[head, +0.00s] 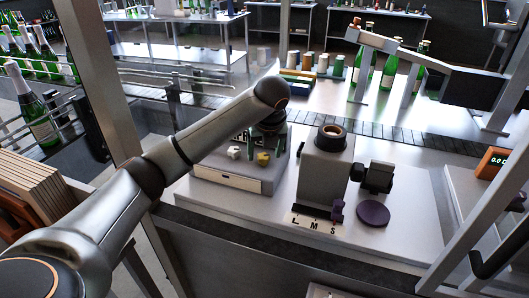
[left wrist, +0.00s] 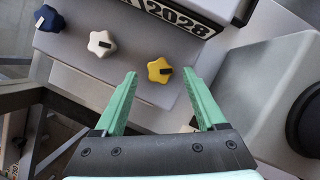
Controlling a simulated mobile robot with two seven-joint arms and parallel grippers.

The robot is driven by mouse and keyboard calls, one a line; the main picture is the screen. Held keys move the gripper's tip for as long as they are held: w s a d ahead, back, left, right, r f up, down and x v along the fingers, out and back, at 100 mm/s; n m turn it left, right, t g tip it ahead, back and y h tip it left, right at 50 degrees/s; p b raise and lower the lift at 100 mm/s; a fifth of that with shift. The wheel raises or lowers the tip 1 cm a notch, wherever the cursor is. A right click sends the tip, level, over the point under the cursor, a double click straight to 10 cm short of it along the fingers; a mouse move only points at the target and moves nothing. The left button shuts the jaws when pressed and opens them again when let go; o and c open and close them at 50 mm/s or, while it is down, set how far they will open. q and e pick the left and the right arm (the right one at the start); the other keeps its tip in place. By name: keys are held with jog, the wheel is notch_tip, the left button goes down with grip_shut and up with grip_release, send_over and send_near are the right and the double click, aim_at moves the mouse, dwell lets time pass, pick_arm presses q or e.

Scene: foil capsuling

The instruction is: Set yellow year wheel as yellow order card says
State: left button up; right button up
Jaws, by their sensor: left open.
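The yellow year wheel (left wrist: 160,70) is a star-shaped knob with a dark pointer mark on the front of a grey box (left wrist: 122,68). It also shows in the head view (head: 263,158). My left gripper (left wrist: 159,77) has green fingers, open and pointing toward the yellow wheel, one fingertip on either side in the picture. I cannot tell whether they touch it. A white wheel (left wrist: 101,43) and a blue wheel (left wrist: 48,18) sit left of it. A plate reading 2028 (left wrist: 178,18) is partly cut off above. I cannot make out a yellow order card.
A grey machine (head: 325,170) with a dark ring on top and an L M S scale (head: 316,224) stands right of the box. A purple disc (head: 373,213) lies on the white table. Green bottles (head: 362,75) and a conveyor are behind. An orange display (head: 492,163) is at right.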

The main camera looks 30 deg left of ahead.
pick_arm(q)
jog(key=shift+w+a+f, duration=0.1)
jog(key=shift+f, duration=0.25)
jog(key=shift+c, duration=0.3)
grip_shut()
